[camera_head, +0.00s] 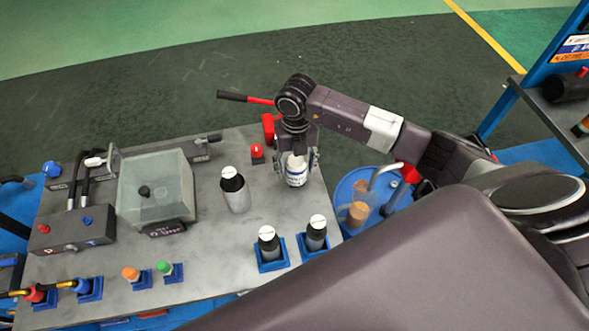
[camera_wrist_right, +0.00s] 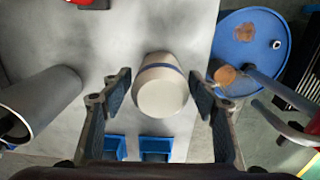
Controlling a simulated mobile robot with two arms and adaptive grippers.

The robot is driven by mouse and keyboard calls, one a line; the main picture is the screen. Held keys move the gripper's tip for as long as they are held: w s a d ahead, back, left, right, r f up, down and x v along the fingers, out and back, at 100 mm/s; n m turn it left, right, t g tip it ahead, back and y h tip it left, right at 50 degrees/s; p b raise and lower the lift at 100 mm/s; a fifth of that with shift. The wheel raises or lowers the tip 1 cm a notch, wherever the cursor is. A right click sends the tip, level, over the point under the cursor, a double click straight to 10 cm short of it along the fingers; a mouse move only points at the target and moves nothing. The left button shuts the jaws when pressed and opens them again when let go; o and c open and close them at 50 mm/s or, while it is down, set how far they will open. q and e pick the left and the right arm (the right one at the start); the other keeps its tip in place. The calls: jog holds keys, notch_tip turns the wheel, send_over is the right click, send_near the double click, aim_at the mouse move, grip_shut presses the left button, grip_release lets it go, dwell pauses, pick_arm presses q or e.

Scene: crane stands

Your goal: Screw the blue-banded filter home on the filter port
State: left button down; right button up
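The blue-banded filter (camera_head: 296,174) is a white cylinder with a blue band, standing near the right side of the grey bench (camera_head: 215,260). It also shows in the right wrist view (camera_wrist_right: 161,95), its pale round end towards the camera. My right gripper (camera_head: 298,160) is above it, fingers on either side. In the wrist view the right gripper (camera_wrist_right: 161,88) is open, with a gap between each finger and the filter. I cannot make out the filter port; what is under the filter is hidden. My left gripper is not in view.
A black-topped grey cylinder (camera_head: 234,191) stands left of the filter. Two similar ones stand in blue holders (camera_head: 271,265) in front. A blue drum (camera_head: 350,187) stands to the right, and a clear box (camera_head: 155,190) to the left.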

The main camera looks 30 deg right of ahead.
aim_at(296, 161)
jog(key=c, duration=1.1)
jog(key=shift+o, duration=0.2)
jog(key=shift+r+p, duration=1.35)
jog(key=shift+r, duration=0.65)
